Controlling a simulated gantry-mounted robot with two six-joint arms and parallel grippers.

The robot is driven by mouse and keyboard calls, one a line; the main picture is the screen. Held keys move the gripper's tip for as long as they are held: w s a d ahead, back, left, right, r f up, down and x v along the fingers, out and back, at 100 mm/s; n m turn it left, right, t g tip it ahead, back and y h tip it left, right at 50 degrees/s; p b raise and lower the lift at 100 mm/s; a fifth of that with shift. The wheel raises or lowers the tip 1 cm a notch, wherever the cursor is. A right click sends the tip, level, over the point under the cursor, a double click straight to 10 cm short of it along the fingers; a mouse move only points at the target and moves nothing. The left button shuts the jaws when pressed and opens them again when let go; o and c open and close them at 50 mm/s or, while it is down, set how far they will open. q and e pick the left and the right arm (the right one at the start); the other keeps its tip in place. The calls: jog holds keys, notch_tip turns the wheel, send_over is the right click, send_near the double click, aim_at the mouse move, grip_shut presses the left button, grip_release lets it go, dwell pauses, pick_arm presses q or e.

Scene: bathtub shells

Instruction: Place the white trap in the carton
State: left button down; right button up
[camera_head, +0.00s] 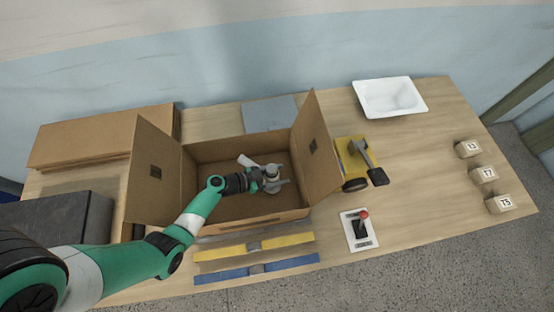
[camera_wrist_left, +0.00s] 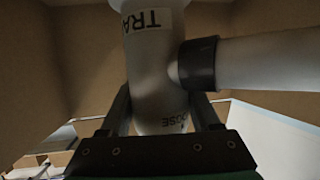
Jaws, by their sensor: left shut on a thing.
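The open carton (camera_head: 262,214) stands on the table with its side flaps raised. My left gripper (camera_head: 272,180) is inside the carton's opening. In the left wrist view the left gripper (camera_wrist_left: 163,115) is shut around the body of the white trap (camera_wrist_left: 150,65), which has a dark collar and a side pipe. The trap also shows in the head view as a white pipe piece (camera_head: 245,160) at the gripper. Carton walls surround it in the wrist view. I cannot tell whether the trap touches the carton floor. My right gripper is not in view.
Yellow (camera_head: 225,252) and blue (camera_head: 235,273) bars lie in front of the carton. A red-knobbed switch (camera_head: 360,229), a yellow case with a black tool (camera_head: 358,160) and a white basin (camera_head: 390,97) are to its right. Labelled blocks (camera_head: 484,174) stand at the right edge.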

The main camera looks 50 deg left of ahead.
aim_at(266, 181)
pick_arm(q)
jog(key=shift+f+b, duration=1)
jog(key=shift+f, duration=1)
jog(key=shift+f, duration=0.15)
jog(key=shift+c, duration=0.6)
grip_release()
jog(key=shift+s+a+r, duration=0.1)
jog(key=shift+s+r, duration=0.1)
jog(key=shift+r, duration=0.15)
jog(key=p+v, duration=0.2)
jog(key=v, duration=0.2)
jog(key=shift+s+a, duration=0.1)
jog(key=shift+s, duration=0.35)
